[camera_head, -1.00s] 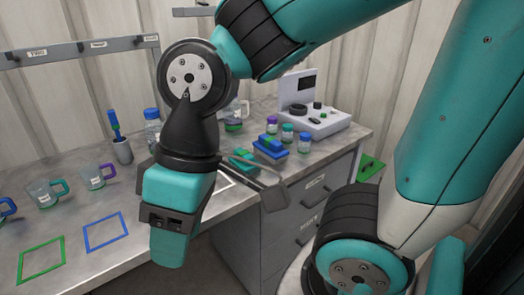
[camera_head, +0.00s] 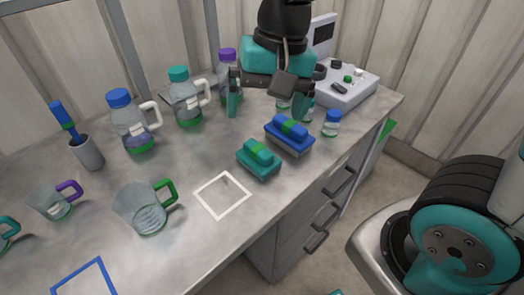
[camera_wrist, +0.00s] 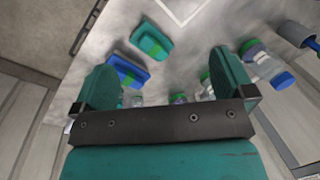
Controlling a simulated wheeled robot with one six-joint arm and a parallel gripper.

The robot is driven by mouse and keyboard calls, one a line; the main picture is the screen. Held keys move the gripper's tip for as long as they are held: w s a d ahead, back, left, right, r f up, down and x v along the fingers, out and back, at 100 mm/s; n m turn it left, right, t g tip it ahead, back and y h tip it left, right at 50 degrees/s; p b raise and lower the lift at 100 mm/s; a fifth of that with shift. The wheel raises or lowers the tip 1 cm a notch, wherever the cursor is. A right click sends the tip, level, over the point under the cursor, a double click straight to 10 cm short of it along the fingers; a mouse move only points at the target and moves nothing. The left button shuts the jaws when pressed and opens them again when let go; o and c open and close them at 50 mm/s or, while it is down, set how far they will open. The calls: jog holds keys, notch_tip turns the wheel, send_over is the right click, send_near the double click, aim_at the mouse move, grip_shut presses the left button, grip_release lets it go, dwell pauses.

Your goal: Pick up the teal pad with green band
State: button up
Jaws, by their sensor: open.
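The teal pad with a green band (camera_head: 259,160) lies flat on the grey counter, just beyond the white square outline. In the wrist view the teal pad (camera_wrist: 152,40) shows at the upper centre-left, ahead of the fingers. My gripper (camera_head: 268,108) is open and empty above the back of the counter, behind the pads and apart from the teal pad. In the wrist view its two teal fingers (camera_wrist: 165,75) are spread wide. A blue pad with a green band (camera_head: 289,135) lies close beside the teal one, to its right.
Small capped bottles (camera_head: 332,123) stand right of the pads, some partly hidden by my gripper. Several handled jugs stand left, including a green-handled one (camera_head: 146,207). A white device (camera_head: 345,84) is at the back right. The white outline (camera_head: 222,194) is empty.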

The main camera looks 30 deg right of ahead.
aim_at(258, 148)
jog(key=w+d+f+m+h, duration=0.2)
jog(key=w+d+m, duration=0.1)
jog(key=w+m, duration=0.7)
jog(key=shift+m, duration=0.6)
jog(key=f, duration=0.7)
jog(key=s+f, duration=0.1)
jog(key=f, duration=0.3)
jog(key=shift+s+a+f+p, duration=0.1)
jog(key=shift+f+p, duration=0.1)
jog(key=shift+p, duration=0.15)
jog(key=shift+a+f+p, duration=0.2)
jog(key=shift+f+p, duration=0.15)
jog(key=shift+f, duration=2.3)
jog(key=c, duration=0.7)
jog(key=shift+r, duration=0.1)
jog(key=shift+c, duration=0.2)
notch_tip(258, 148, up, 20)
